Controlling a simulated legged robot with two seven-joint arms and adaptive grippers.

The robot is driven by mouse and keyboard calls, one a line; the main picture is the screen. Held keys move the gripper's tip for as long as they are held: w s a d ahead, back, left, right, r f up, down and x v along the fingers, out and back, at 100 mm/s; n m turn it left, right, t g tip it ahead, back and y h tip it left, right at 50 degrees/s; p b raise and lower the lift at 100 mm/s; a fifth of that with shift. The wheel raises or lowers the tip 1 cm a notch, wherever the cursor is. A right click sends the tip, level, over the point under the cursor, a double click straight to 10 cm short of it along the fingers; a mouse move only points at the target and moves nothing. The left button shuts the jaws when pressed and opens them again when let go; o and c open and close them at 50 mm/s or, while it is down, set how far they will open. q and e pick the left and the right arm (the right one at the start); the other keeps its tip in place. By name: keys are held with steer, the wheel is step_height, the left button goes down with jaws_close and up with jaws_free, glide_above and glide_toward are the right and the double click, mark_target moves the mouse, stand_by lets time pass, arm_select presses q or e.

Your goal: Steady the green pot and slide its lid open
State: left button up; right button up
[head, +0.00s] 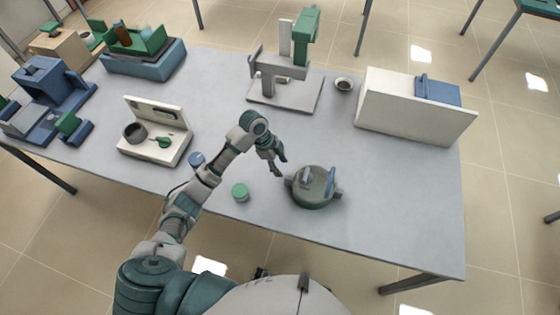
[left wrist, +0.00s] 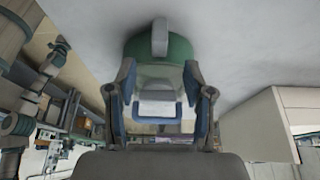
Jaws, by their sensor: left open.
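The round green pot (head: 312,201) stands near the front edge of the table, right of centre. Its grey-green lid (head: 318,181) is on top, with a blue bar and a grey upright piece on it. A small grey side handle (head: 288,182) juts from its left side. My left gripper (head: 278,168) is just left of the pot, pointing down near that handle. In the left wrist view the open fingers (left wrist: 160,72) are spread before the green pot (left wrist: 180,50), with a grey piece (left wrist: 160,37) ahead between them. The right gripper is not in view.
A small green-topped jar (head: 240,192) and a blue-topped one (head: 196,159) stand left of the pot. The table's right front is clear.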

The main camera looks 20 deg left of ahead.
mark_target(287, 176)
arm_select(q)
steer(key=x, duration=0.9)
steer(key=shift+a, duration=0.1)
steer(key=shift+d+f, duration=0.35)
steer(key=shift+f, duration=0.3)
steer(key=shift+a, duration=0.25)
steer(key=c, duration=0.8)
jaws_close()
steer(key=shift+d, duration=0.1)
